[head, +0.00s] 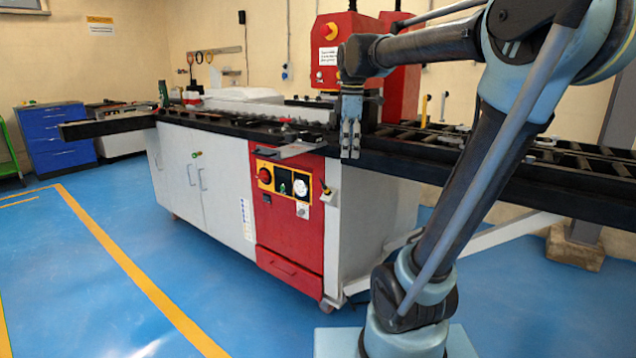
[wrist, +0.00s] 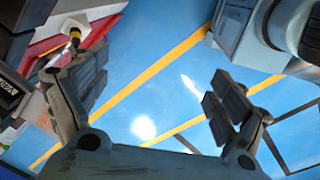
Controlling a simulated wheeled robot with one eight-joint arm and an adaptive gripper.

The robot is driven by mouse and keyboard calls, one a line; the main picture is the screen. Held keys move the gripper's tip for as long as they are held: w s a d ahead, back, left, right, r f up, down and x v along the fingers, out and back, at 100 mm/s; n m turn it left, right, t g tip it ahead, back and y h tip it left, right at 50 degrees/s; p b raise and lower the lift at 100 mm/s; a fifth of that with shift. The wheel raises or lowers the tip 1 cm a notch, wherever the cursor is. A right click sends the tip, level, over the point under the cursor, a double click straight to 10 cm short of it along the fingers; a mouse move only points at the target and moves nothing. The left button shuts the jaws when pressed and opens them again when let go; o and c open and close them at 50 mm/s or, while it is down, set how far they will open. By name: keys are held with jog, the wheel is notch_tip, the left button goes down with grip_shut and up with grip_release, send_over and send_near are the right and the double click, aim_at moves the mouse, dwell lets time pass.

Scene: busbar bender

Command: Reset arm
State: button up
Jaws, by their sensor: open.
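My gripper (head: 350,139) hangs from my arm in front of the busbar bender's bench (head: 225,180) in the head view, with its fingers pointing down. In the wrist view my gripper (wrist: 152,103) is open, its two fingers wide apart. Only blue floor with yellow lines shows between the fingers, and nothing is held. The red control panel (head: 284,185) of the bender, with a red knob and a dial, is below and left of my gripper in the head view.
A black roller rail (head: 600,190) sticks out to the right at bench height, behind my arm. A black side arm (head: 105,126) extends left from the bench. A blue drawer cabinet (head: 55,140) stands at the far left. The blue floor (head: 100,290) in front is clear.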

jog(key=s+d+f+m, duration=0.5)
jog(key=s+f+m, duration=0.3)
jog(key=f, duration=0.5)
jog(key=s+d+f+m+t, duration=0.1)
jog(key=s+d+f+m, duration=0.4)
jog(key=s+f+m, duration=0.4)
jog(key=s+f, duration=0.3)
jog(key=f, duration=0.1)
jog(key=shift+w+f, duration=0.2)
jog(key=shift+w, duration=0.25)
